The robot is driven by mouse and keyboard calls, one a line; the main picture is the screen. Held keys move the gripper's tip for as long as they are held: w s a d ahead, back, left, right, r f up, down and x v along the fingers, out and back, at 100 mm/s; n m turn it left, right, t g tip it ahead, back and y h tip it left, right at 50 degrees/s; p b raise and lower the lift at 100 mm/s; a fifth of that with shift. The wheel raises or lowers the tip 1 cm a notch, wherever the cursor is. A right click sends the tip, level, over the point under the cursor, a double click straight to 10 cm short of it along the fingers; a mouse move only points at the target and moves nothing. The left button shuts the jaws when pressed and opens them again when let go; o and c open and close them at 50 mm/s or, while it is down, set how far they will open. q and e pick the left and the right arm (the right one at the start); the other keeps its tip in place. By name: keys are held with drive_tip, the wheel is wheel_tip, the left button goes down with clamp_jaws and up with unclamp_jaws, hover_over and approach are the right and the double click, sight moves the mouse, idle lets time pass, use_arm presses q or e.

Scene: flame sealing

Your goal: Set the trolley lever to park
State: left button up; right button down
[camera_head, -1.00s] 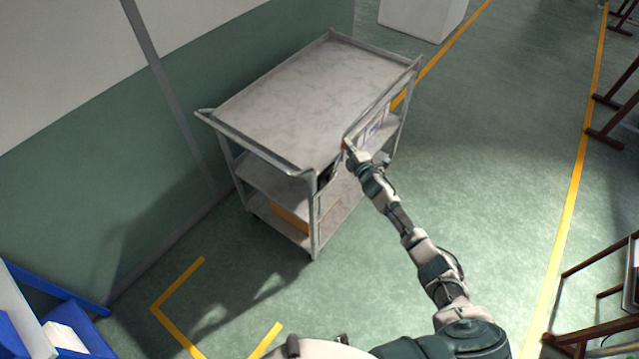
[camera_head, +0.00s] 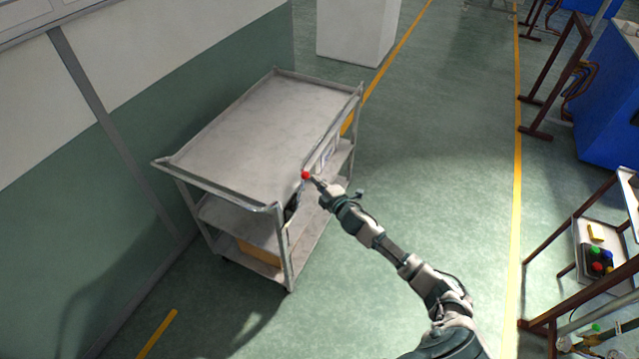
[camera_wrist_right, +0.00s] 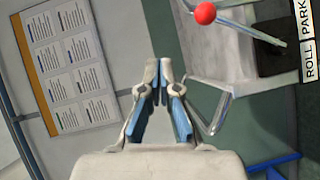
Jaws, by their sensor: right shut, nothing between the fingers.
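The grey three-shelf trolley (camera_head: 240,120) stands near the wall. The lever's red knob (camera_head: 305,175) is at its near right corner; in the right wrist view the red knob (camera_wrist_right: 205,13) is at the top on a metal rod. A label plate (camera_wrist_right: 305,45) there reads ROLL and PARK; the rod lies to its left, and I cannot tell which word it matches. My right gripper (camera_head: 314,180) is beside the knob in the head view. In the wrist view the right gripper (camera_wrist_right: 165,68) is shut and empty, its fingertips apart from the knob. My left gripper is not in view.
A wall with a notice board (camera_wrist_right: 70,65) is beside the trolley. A white block (camera_head: 355,30) stands behind it. At right are a rack with a button box (camera_head: 597,262) and a blue machine (camera_head: 610,100). The green floor between is clear.

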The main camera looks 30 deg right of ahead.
drive_tip(key=s+d+f+m+g+h+b, duration=0.1)
drive_tip(key=s+f+m+g, duration=0.15)
drive_tip(key=s+f, duration=0.75)
drive_tip(key=s+d+f+m+g+b, duration=0.1)
drive_tip(key=s+f+m+g, duration=0.15)
drive_tip(key=f, duration=1.35)
drive_tip(key=s+d+f+m+g+h+b, duration=0.1)
drive_tip(key=s+f+m+g, duration=0.15)
drive_tip(key=s+f, duration=0.8)
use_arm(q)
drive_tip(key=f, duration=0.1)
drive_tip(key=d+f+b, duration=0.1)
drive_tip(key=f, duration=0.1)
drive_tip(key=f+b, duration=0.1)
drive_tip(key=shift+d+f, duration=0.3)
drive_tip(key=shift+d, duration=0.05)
use_arm(e)
drive_tip(key=s+a+f+m+g, duration=0.2)
drive_tip(key=s+f, duration=0.6)
drive_tip(key=s, duration=0.5)
drive_tip(key=s+a+f+m+g, duration=0.2)
drive_tip(key=s+a+f, duration=0.3)
drive_tip(key=s+f, duration=0.4)
drive_tip(key=s+a+f+m+g, duration=0.3)
drive_tip(key=s+f, duration=0.5)
drive_tip(key=s, duration=0.9)
drive_tip(key=shift+a+f+g+y, duration=0.15)
drive_tip(key=shift+f+g+y, duration=0.2)
drive_tip(key=shift+g, duration=0.2)
